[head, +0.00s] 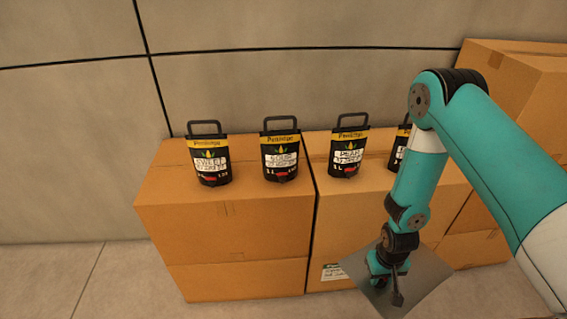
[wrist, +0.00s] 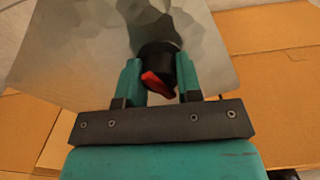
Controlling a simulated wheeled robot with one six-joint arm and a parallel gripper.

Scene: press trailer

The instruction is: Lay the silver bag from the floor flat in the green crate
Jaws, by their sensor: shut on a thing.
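The silver bag shows as a grey, shiny, flat sheet (head: 432,277) at the lower right of the head view, in front of the cardboard boxes. It fills much of the upper wrist view (wrist: 75,55), with a faceted sheen. My gripper (wrist: 158,78) is shut on a round black part at the bag, with a red piece at its front, between the two teal fingers. In the head view my gripper (head: 388,262) is over the middle of the sheet and partly covers it. The sheet looks tilted. No green crate is in view.
Cardboard boxes (head: 240,235) stand along the wall, with a taller stack (head: 520,80) at the right. Several black pouches with handles and yellow bands (head: 281,155) stand on top; my arm partly hides one. Bare floor (head: 120,285) shows at the lower left.

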